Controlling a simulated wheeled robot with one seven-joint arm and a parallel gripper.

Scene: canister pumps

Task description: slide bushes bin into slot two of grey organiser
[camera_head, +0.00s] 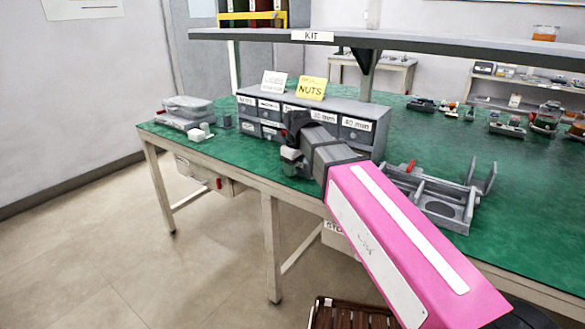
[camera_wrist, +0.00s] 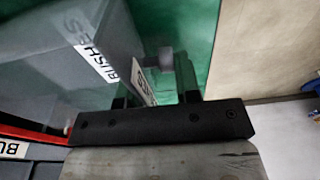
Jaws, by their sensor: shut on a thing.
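The grey organiser (camera_head: 382,130) stands on the green bench in the head view, with several labelled compartments; labels such as "30 mm" and "40 mm" show at its right. My gripper (camera_head: 291,140) is at its front, hiding part of the lower row. In the wrist view my gripper (camera_wrist: 157,95) is shut on the bushes bin (camera_wrist: 143,82), whose tilted white label is only partly readable. A large grey face beside it carries a "BUSHES" label (camera_wrist: 91,62). In the head view the bin is mostly hidden by my gripper. I cannot tell whether it touches the organiser.
A white card and a yellow "NUTS" card (camera_head: 310,88) stand on top. A grey fixture (camera_head: 440,195) is to the right. The "KIT" shelf (camera_head: 420,45) hangs above. The bench's front edge runs below my arm.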

